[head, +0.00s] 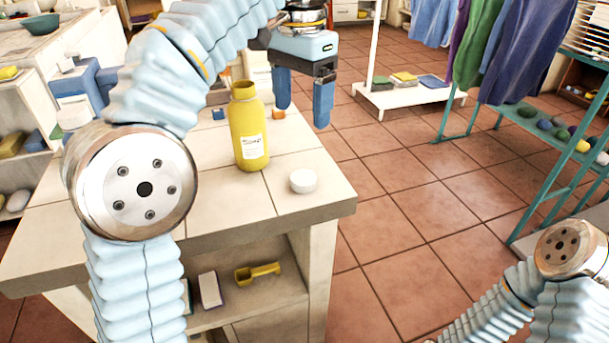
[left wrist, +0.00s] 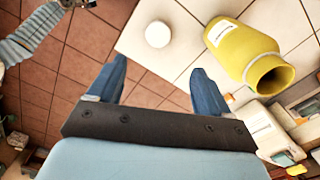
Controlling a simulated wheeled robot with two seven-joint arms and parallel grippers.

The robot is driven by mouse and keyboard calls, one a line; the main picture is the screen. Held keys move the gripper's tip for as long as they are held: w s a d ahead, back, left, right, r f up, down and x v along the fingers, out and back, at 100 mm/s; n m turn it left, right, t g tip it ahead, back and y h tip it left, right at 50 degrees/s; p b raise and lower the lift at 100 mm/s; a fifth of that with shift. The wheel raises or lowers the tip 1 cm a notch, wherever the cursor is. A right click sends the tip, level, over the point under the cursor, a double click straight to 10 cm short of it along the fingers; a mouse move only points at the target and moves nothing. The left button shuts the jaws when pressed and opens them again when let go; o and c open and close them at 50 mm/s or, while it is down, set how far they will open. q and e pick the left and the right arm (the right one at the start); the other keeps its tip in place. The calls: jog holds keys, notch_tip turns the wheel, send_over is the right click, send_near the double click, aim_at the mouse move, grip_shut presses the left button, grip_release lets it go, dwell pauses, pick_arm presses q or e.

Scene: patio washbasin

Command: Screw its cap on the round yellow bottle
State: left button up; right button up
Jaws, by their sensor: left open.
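The round yellow bottle (head: 248,130) stands upright and open on the tiled counter, with a white label on its front. It also shows in the left wrist view (left wrist: 240,50), its dark open mouth facing the camera. A round white cap (head: 303,181) lies on the counter to the right of the bottle, near the corner; the left wrist view shows it too (left wrist: 158,34). My left gripper (head: 303,112) is open and empty, pointing down above the counter's right edge, behind and to the right of the bottle. My right gripper is out of view; only part of that arm shows at the lower right.
The tiled counter (head: 219,219) has an open shelf below with a yellow scoop (head: 258,273). Small blue and orange items lie behind the bottle. A teal rack (head: 560,150) with hanging clothes stands at the right. Terracotta floor between is clear.

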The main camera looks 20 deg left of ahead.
pick_arm(q)
jog(key=b, duration=0.1)
send_over(303, 177)
notch_tip(303, 177, down, 8)
jog(key=shift+w+a+f, duration=0.1)
jog(key=shift+w+f, duration=0.05)
jog(key=shift+f, duration=0.1)
notch_tip(303, 177, down, 5)
jog(key=shift+f+b, duration=0.1)
jog(key=shift+b, duration=0.45)
jog(key=c, duration=1.1)
